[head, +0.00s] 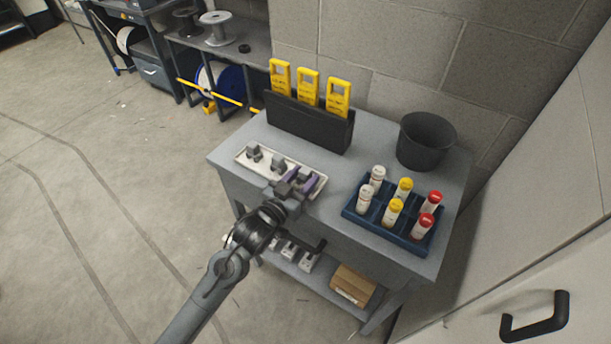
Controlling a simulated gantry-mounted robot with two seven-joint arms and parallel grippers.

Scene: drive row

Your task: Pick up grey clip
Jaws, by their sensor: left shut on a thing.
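A white tray (240,159) lies along the left part of the grey table. Two grey clips stand in it apart from my gripper: one at the left end (254,150) and one near the middle (278,162). My left gripper (299,181), with purple on its fingers, is over the tray's right end. It is shut on another grey clip (304,173), which is partly hidden between the fingers. I cannot tell whether this clip still touches the tray. My right gripper is not in view.
A black holder (305,124) with yellow tools stands behind the tray. A blue rack (388,232) of capped white bottles is to the right, with a dark bin (425,141) behind it. A cardboard box (353,286) sits on the lower shelf.

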